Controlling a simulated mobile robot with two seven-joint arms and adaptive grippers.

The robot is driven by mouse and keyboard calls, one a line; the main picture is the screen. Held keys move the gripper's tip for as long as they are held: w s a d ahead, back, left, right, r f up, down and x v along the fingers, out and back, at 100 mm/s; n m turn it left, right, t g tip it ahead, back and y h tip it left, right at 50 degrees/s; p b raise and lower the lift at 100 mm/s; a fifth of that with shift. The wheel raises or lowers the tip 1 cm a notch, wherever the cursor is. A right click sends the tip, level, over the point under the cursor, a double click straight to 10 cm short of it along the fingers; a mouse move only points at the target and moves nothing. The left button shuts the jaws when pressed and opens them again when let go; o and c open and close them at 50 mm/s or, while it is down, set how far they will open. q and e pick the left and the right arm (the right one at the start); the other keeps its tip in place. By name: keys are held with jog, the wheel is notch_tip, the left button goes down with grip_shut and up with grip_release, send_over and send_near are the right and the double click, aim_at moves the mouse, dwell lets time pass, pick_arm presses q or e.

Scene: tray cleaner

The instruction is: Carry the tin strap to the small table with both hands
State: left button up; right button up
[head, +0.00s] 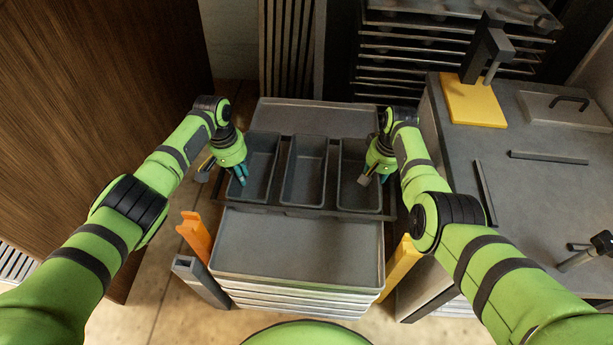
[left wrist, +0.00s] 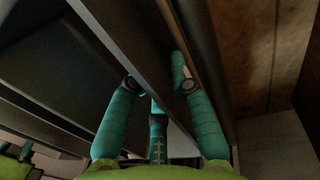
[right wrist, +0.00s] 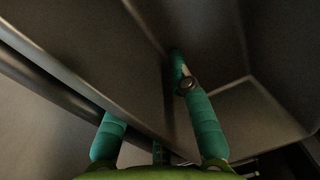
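The tin strap (head: 333,169) is a dark grey row of three joined, empty, deep tins. It lies across the middle of the head view, over the tray stack. My left gripper (head: 223,173) is at its left end, with fingers in the left tin and one finger outside the end. My right gripper (head: 374,180) is at the right tin, fingers at its end wall. Both wrist views show teal fingers around the strap's dark rim; the right wrist view hides part of one finger (right wrist: 107,140). Whether either gripper is clamped tight cannot be made out. The small table cannot be identified surely.
A grey worktop (head: 545,195) at the right holds a yellow-based tool (head: 474,100), bars and a lidded recess. A tray rack (head: 420,50) stands behind. A wooden panel (head: 80,110) closes the left.

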pick_arm(q)
grip_shut()
pick_arm(e)
grip_shut()
pick_arm(q)
jog(key=shift+w+r, duration=0.15)
jog(key=shift+r, duration=0.15)
pick_arm(e)
jog(key=shift+w+r, duration=0.15)
jog(key=shift+r, duration=0.1)
